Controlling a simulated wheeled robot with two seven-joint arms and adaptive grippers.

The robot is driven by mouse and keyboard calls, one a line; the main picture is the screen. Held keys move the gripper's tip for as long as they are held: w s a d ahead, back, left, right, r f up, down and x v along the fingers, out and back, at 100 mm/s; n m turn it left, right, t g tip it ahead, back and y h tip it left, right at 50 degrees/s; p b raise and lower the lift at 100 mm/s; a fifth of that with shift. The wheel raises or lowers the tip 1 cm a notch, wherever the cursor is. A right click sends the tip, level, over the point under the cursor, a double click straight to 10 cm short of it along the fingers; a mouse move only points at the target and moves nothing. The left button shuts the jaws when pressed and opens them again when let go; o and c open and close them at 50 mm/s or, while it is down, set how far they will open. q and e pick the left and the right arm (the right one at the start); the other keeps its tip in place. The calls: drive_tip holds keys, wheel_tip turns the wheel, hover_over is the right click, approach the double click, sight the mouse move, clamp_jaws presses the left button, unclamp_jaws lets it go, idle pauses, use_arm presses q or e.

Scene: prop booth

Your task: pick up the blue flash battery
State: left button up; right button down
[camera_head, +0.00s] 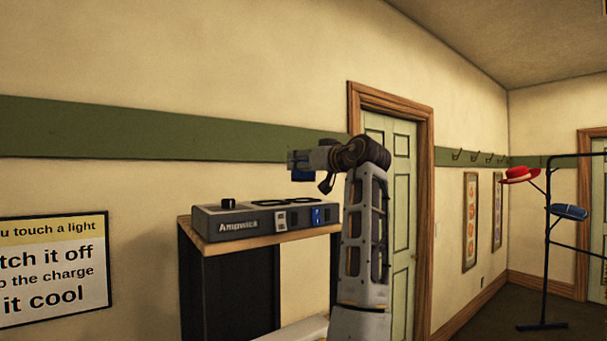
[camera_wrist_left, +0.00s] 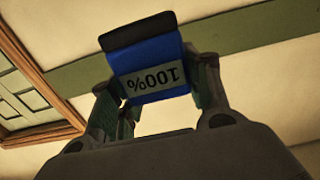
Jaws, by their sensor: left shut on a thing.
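The blue flash battery (camera_wrist_left: 150,60) is in the left wrist view, with a black end and a pale label reading "100%" upside down. My left gripper (camera_wrist_left: 155,95) is shut on it, one finger on each side. In the head view, my left gripper (camera_head: 300,161) is raised above the charger, and a small blue part of the battery (camera_head: 302,176) shows beneath it. The charger (camera_head: 265,219), marked "Ampwick", sits on a wooden-topped stand. Another blue item (camera_head: 318,215) sits in its front, beside a grey-white one (camera_head: 281,220). My right gripper is not in view.
The stand (camera_head: 230,248) has a wooden top and dark sides. A warning sign (camera_head: 52,268) is on the wall at left. A door (camera_head: 402,200) is behind my arm. A rack (camera_head: 550,240) with red and blue hats stands at right.

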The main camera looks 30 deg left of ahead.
use_arm(q)
drive_tip(key=shift+r, duration=2.3)
